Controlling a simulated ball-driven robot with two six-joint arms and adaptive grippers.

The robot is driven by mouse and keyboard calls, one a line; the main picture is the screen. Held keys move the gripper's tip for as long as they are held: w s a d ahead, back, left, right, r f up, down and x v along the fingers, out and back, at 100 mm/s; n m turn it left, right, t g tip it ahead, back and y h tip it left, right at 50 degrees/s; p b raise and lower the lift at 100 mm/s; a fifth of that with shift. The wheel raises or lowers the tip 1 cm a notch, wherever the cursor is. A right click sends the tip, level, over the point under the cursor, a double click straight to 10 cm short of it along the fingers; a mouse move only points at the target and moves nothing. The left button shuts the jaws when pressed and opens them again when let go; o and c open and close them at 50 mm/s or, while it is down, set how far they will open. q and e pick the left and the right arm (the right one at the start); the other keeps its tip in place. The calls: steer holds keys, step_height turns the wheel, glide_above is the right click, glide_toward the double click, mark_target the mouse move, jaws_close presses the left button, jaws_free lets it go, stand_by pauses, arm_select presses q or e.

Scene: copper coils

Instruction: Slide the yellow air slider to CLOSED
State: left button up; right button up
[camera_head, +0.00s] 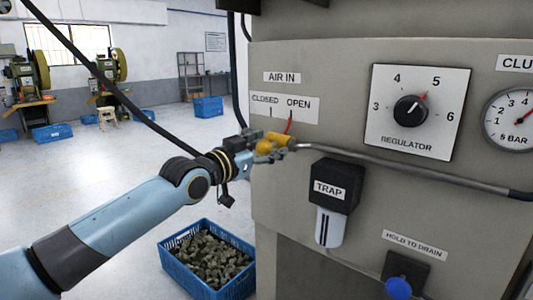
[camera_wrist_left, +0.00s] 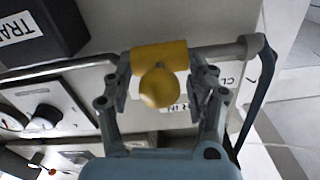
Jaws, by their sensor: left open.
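The yellow air slider (camera_head: 280,139) is a sleeve with a round knob on the grey pipe, below the CLOSED/OPEN label (camera_head: 284,108). Its red pointer (camera_head: 289,122) stands near the OPEN mark, to the right of CLOSED. My left gripper (camera_head: 258,147) reaches the slider from the left. In the left wrist view the yellow slider (camera_wrist_left: 160,52) and its knob (camera_wrist_left: 160,86) show between the two fingers of my left gripper (camera_wrist_left: 161,92). The fingers are apart, with a gap visible on each side of the knob. My right gripper is not in view.
The grey pipe (camera_head: 400,168) runs right across the panel. The black TRAP unit (camera_head: 334,185) hangs below it. The regulator dial (camera_head: 410,108) and gauge (camera_head: 514,117) are to the right. A blue crate of parts (camera_head: 172,268) stands on the floor below my left arm.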

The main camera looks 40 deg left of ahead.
arm_select(q)
steer(key=shift+c, duration=0.2)
jaws_close()
stand_by(0.5)
